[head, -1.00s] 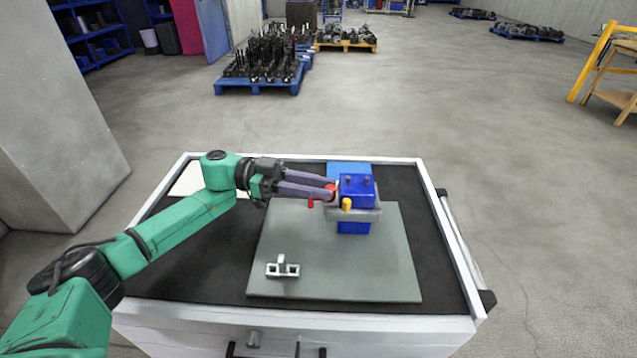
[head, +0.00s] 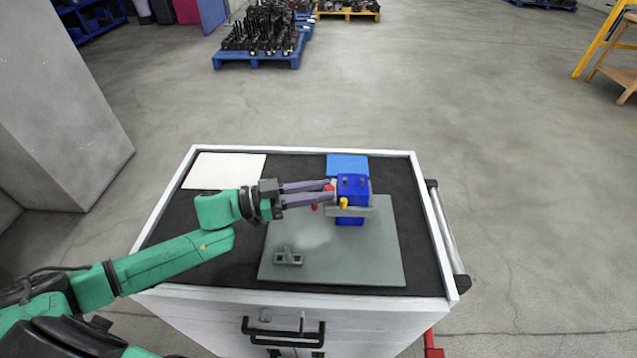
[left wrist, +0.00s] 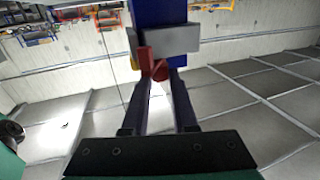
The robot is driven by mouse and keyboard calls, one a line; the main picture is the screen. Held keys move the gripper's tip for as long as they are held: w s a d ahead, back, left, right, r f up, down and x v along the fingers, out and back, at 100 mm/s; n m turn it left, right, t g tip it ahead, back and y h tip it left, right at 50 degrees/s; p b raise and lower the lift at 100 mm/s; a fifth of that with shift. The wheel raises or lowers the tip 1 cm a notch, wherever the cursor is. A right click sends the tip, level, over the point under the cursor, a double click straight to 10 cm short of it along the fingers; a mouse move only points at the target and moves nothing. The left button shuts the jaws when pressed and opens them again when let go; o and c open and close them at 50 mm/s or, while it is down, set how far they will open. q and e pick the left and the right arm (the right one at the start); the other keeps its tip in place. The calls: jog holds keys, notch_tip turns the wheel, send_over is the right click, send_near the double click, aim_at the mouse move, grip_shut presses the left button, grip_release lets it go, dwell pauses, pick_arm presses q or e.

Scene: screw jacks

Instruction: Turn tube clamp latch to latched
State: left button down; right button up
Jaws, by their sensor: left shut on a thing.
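The tube clamp is a blue block (head: 353,187) with a grey metal band (head: 362,211) across it, standing on a grey-green plate. A red latch (head: 329,188) is on its left side, with a red tip hanging lower left. A yellow knob (head: 344,202) is on the front. My left gripper (head: 324,191) reaches in from the left with its two long fingers shut on the red latch. In the left wrist view, the red latch (left wrist: 159,71) shows between the fingertips, below the grey band (left wrist: 178,42). Its exact angle is hard to tell. My right gripper is not in view.
The grey-green plate (head: 335,262) lies on the cart's black top. A small grey bracket (head: 288,257) sits at its front left. A blue pad (head: 347,165) lies behind the block and a white sheet (head: 224,171) at the back left. The black top's left front is partly covered by my arm.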

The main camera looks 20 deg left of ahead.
pick_arm(q)
jog(key=shift+r, duration=0.1)
jog(key=c, duration=0.7)
grip_release()
jog(key=shift+a, duration=0.1)
jog(key=p+v, duration=0.2)
jog(key=v, duration=1.2)
jog(key=shift+s+a+p, duration=0.2)
jog(key=shift+p, duration=0.15)
jog(key=shift+c, duration=1.4)
